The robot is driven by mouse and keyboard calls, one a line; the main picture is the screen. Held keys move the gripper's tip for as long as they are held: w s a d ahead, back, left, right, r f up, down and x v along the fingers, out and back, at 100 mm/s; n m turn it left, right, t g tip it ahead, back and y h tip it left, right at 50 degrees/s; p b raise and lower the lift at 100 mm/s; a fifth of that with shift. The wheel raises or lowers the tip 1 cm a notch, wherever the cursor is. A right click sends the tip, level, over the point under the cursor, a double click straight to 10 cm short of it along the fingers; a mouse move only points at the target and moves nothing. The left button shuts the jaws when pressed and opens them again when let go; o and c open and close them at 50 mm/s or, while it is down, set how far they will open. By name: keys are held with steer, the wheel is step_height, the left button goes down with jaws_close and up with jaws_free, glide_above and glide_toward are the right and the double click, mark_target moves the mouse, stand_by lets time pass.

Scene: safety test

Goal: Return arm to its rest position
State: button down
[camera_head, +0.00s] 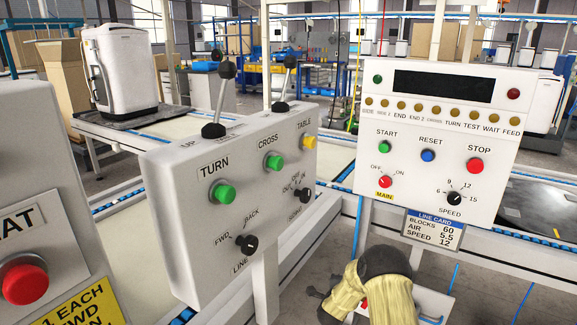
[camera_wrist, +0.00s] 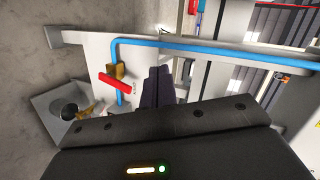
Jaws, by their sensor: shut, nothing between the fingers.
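My arm, in a yellowish sleeve with a dark joint, shows at the bottom of the head view, right of centre, below the line card (camera_head: 433,229). In the wrist view my gripper (camera_wrist: 158,72) shows as two dark fingers side by side, shut with nothing between them. The dark wrist housing fills the bottom of that view. A red valve handle (camera_wrist: 115,83) and a brass fitting (camera_wrist: 115,71) on a blue pipe (camera_wrist: 200,46) are left of the fingers in the picture. I cannot tell how far the fingers are from them.
A grey control box (camera_head: 235,190) with two levers stands left of my arm. A white panel (camera_head: 445,130) with buttons and a dark display stands behind it. A box with a red button (camera_head: 25,280) is at near left. A grey bin (camera_wrist: 68,105) shows in the wrist view.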

steer(key=s+a+r+n+g+y, duration=0.45)
steer(key=s+r+n, duration=0.65)
steer(key=r, duration=0.3)
steer(key=s+r+n+g, duration=0.2)
steer(key=s+n, duration=0.1)
steer(key=s, duration=0.6)
steer(key=s+d+r+n+g+p, duration=0.1)
steer(key=s+r+n+g, duration=0.15)
steer(key=s, duration=0.75)
steer(key=s+r+n+g, duration=0.1)
steer(key=s+r+n, duration=0.15)
steer(key=s, duration=0.65)
step_height(320, 180, up, 38)
steer(key=p, duration=3.8)
steer(key=shift+w+n, duration=0.15)
steer(key=shift+n, duration=0.25)
steer(key=shift+f+y, duration=0.15)
steer(key=shift+y, duration=0.1)
